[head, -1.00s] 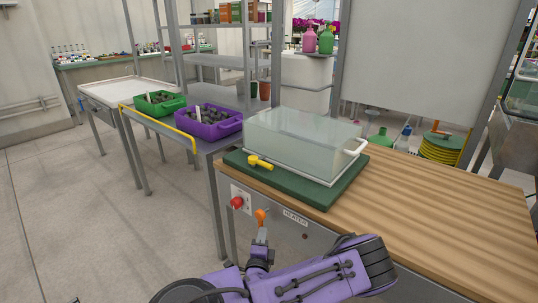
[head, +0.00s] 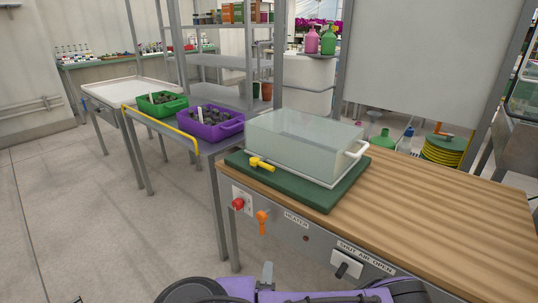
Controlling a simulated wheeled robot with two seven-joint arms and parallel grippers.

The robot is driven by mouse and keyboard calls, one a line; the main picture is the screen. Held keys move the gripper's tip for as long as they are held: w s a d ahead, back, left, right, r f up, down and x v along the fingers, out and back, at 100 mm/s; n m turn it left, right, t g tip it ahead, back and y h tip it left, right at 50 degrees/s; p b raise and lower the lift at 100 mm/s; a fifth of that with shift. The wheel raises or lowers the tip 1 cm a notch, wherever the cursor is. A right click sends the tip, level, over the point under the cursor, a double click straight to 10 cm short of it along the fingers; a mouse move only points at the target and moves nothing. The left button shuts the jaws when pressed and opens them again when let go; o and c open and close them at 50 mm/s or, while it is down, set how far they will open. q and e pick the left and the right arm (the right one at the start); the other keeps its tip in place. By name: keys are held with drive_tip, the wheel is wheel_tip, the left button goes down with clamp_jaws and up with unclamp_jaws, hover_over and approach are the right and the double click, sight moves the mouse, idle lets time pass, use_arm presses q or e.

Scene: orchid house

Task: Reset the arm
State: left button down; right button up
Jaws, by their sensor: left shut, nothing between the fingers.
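My left gripper (head: 267,272) shows at the bottom of the head view, with its purple arm along the lower edge. Its fingers are shut and empty, pointing up toward the bench front. It is apart from the orange knob (head: 262,219) on the panel labelled HEATER. A red knob (head: 238,204) sits left of the orange one. A dark switch (head: 343,268) sits under the SHUT AIR OPEN label. My right gripper is not in view.
A clear box (head: 305,143) with a yellow tap stands on a green mat (head: 325,197) on the wooden bench (head: 437,203). Purple (head: 215,132) and green (head: 161,106) crates stand on the left table. The bench's right part is clear.

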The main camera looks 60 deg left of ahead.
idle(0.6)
use_arm(q)
drive_tip(key=s+d+f+n+g+h, duration=0.35)
drive_tip(key=d+f+n+h, duration=0.25)
drive_tip(key=f, duration=0.2)
drive_tip(key=s+d+f+n+g+h, duration=0.3)
drive_tip(key=d+f+n+g+h, duration=0.15)
drive_tip(key=d+f+n, duration=0.2)
wheel_tip(320, 180, up, 13)
drive_tip(key=w+d+n+t+h+p, duration=0.1)
drive_tip(key=d+p, duration=0.1)
drive_tip(key=p, duration=1.1)
drive_tip(key=shift+w, duration=0.15)
drive_tip(key=shift+h, duration=0.25)
